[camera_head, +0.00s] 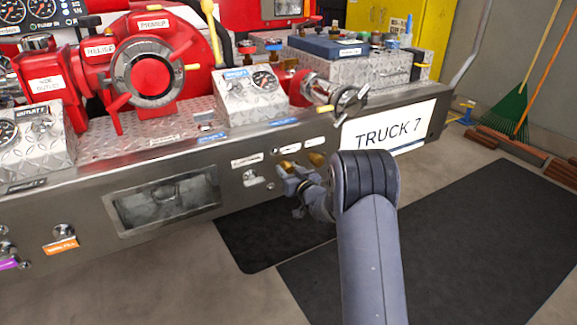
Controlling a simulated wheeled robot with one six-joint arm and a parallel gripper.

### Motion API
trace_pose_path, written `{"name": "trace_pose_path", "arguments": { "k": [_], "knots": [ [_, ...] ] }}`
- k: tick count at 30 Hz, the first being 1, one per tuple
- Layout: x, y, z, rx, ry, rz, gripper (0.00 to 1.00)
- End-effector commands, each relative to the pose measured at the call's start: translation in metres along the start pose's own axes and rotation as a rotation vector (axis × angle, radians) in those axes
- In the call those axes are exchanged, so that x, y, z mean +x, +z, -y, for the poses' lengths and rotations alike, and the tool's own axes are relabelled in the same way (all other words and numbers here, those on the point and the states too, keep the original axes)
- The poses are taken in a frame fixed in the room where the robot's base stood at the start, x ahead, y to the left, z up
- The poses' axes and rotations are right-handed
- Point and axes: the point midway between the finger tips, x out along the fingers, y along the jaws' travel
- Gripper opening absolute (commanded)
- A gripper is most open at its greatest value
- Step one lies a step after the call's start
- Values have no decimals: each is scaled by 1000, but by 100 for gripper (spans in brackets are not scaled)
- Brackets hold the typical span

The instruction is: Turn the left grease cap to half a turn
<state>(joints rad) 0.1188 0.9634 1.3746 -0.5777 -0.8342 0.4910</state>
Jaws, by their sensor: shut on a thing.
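Two small brass grease caps sit side by side on the front face of the steel bumper (90,205). The left grease cap (287,164) is partly hidden by my gripper (285,172), whose jaws are shut on it. The right grease cap (317,158) sits just to the right, partly behind my wrist, and is not held. The cap's turn angle is too small to read. Small labels (283,150) are above the caps.
Left of the caps are a small labelled fitting (252,178) and a recessed window (163,200). A TRUCK 7 plate (388,128) is to the right. A red pump with a wheel (150,72) stands on top. Dark mats (460,240) cover open floor.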

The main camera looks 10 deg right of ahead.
Motion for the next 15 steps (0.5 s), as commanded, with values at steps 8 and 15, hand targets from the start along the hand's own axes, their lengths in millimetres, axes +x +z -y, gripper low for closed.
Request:
{"name": "trace_pose_path", "arguments": {
  "k": [8,15],
  "knots": [
    [0,-3,0,263,-4,5,15],
    [0,-3,-1,491,-8,9,15]
  ]
}}
